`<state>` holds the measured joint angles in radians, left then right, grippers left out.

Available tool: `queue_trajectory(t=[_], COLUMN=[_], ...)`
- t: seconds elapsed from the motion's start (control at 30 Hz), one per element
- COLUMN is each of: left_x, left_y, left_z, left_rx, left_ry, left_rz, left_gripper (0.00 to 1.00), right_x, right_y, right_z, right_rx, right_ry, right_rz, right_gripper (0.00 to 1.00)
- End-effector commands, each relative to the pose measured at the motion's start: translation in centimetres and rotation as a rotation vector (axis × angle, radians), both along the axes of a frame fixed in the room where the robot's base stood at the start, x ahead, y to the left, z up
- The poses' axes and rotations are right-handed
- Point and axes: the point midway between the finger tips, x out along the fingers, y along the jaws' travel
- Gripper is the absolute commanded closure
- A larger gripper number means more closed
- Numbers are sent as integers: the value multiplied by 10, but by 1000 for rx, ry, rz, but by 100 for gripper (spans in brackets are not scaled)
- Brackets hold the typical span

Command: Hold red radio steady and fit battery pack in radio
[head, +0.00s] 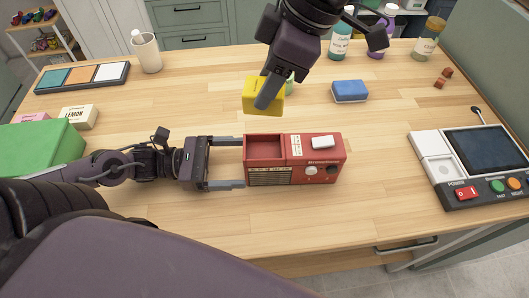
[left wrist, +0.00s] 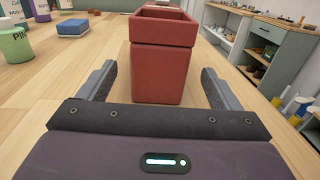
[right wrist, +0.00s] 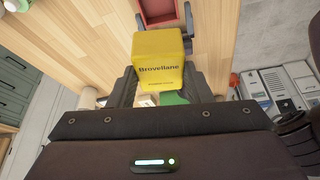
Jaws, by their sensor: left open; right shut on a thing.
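The red radio (head: 318,172) lies on the wooden table, its open empty battery compartment (head: 266,147) facing up at its left end. In the left wrist view the radio (left wrist: 157,75) stands ahead, between the finger lines. My left gripper (head: 240,163) is open at the radio's left end, its fingers apart; contact is unclear. My right gripper (head: 266,96) is shut on the yellow battery pack (head: 251,93) and holds it above the table, behind the compartment. The pack (right wrist: 158,64) also shows in the right wrist view, with part of the radio (right wrist: 158,10) beyond it.
A blue sponge (head: 350,91) lies behind the radio. A control panel with a screen (head: 484,149) is at the right. A green box (head: 38,147) is at the left, beside my left arm. Bottles (head: 428,40) stand at the back. Table in front of the radio is clear.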

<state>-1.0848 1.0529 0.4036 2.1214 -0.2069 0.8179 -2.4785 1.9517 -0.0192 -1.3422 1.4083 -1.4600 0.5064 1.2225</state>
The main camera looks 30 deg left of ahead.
Motion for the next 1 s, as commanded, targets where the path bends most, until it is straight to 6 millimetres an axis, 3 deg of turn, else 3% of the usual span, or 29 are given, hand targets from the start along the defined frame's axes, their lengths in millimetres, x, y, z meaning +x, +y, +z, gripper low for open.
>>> queue_trajectory(t=[0.2,0.5,1.0], left_x=[18,33,37], left_y=[-29,-55,-65], left_z=[2,1,0], left_rx=[-1,-2,1], left_ry=[-5,-3,0], left_rz=[0,3,1], left_gripper=[15,15,15], right_x=[0,0,0], right_y=[0,0,0], right_z=[0,0,0], right_rx=[1,1,1], right_ry=[0,0,0], right_rz=[0,0,0], right_gripper=[83,83,83])
